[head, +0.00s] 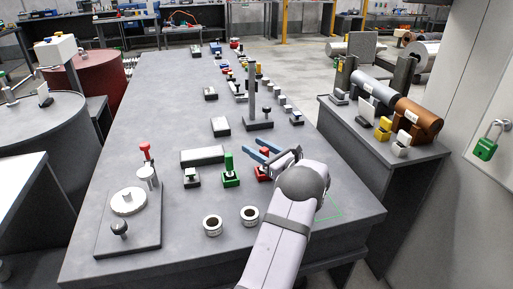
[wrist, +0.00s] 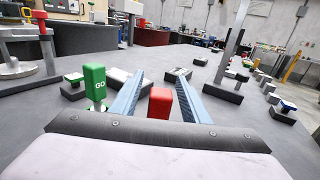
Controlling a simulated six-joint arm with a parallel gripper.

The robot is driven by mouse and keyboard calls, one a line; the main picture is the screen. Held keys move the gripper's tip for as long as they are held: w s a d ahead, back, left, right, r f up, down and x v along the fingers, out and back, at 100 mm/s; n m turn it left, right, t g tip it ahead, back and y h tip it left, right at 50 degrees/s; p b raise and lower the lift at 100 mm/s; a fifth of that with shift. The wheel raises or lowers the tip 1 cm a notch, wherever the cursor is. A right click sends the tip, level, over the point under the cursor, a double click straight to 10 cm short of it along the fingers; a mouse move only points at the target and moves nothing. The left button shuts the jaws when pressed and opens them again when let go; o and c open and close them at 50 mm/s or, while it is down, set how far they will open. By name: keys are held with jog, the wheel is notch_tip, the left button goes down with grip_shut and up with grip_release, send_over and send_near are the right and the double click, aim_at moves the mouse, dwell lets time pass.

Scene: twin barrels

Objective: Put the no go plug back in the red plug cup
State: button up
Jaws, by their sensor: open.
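The red no go plug (wrist: 160,103) shows as a red block between my fingers in the wrist view, with a gap on each side. In the head view a bit of red (head: 265,154) shows by the fingers, right above the red plug cup (head: 262,173). My gripper (head: 250,147) is open, its two blue fingers pointing left and straddling the plug. It also shows in the wrist view (wrist: 160,78). The plug looks upright over or in the cup; its lower end is hidden, so I cannot tell how deep it sits.
The green GO plug (head: 229,160) stands in a green cup (head: 230,180) just left. Two ring-shaped parts (head: 213,226) (head: 250,216) sit in front. A clamp fixture (head: 128,202) stands at the left and a tall post stand (head: 252,95) behind. Bench between is clear.

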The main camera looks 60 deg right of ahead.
aim_at(267, 153)
jog(key=shift+v, duration=3.65)
jog(key=shift+r, duration=0.1)
